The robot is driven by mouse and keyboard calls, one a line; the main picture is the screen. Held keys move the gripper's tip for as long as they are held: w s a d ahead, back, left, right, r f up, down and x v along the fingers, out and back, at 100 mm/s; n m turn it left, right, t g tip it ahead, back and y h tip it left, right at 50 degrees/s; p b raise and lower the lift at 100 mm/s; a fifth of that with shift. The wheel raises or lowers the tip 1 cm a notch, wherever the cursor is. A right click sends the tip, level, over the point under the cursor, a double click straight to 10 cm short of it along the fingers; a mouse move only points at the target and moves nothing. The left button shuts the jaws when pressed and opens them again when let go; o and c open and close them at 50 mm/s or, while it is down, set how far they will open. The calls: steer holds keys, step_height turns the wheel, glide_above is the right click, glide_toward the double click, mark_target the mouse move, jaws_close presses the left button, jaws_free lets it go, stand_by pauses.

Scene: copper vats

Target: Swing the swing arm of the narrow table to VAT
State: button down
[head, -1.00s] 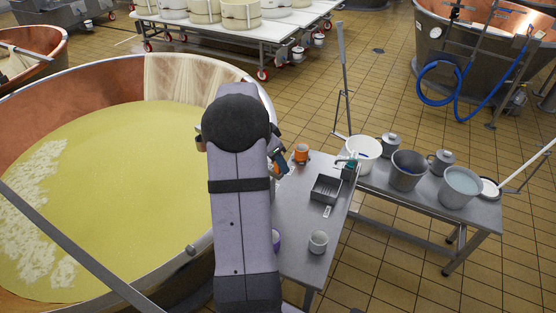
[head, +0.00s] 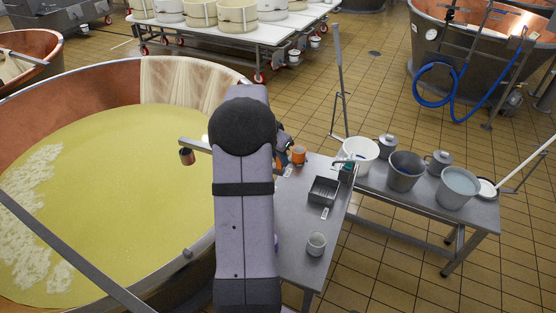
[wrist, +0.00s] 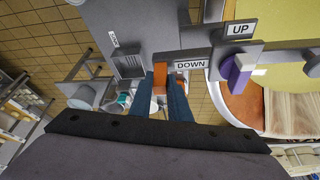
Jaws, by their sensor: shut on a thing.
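The narrow table (head: 297,235) stands against the right side of the copper vat (head: 110,190). The swing arm (head: 197,145) is a grey bar whose left end reaches over the vat rim, with a small dark cup-like piece (head: 187,157) at that end. The wrist view shows a grey bar (wrist: 210,56) running to the right. My gripper (wrist: 168,82) has its blue fingers around an orange piece (wrist: 160,75), seemingly the arm's handle. In the head view my own arm hides the middle of the bar and most of my gripper. No VAT label is readable.
UP (wrist: 240,29) and DOWN (wrist: 189,65) labels and a purple block (wrist: 237,72) lie near the bar. Buckets (head: 404,170) stand on the right bench.

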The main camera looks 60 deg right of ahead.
steer(key=shift+d, duration=0.1)
steer(key=c, duration=1.7)
jaws_free()
steer(key=shift+o, duration=0.2)
steer(key=b+v, duration=0.2)
steer(key=v, duration=0.5)
steer(key=shift+r+b, duration=0.15)
steer(key=shift+b, duration=0.15)
steer(key=w+a+f+n+t+y, duration=0.1)
steer(key=w+a+f+n, duration=0.2)
steer(key=a, duration=0.6)
steer(key=w+a+f+n+y, duration=0.1)
steer(key=w+a+n, duration=0.3)
steer(key=a, duration=0.5)
steer(key=w+a+f+n+t, duration=0.1)
steer(key=w+a+f+n, duration=0.2)
steer(key=a, duration=0.6)
steer(key=s+a+f+n, duration=0.1)
steer(key=s+a+n, duration=0.2)
steer(key=a, duration=0.3)
steer(key=s+a+f+n+y, duration=0.1)
steer(key=s+a+f+n, duration=0.1)
steer(key=a, duration=0.5)
steer(key=s+a+f+n+g+y, duration=0.1)
steer(key=s+a+n, duration=0.3)
steer(key=a, duration=0.3)
steer(key=shift+s+f+n, duration=0.25)
steer(key=shift+n, duration=0.45)
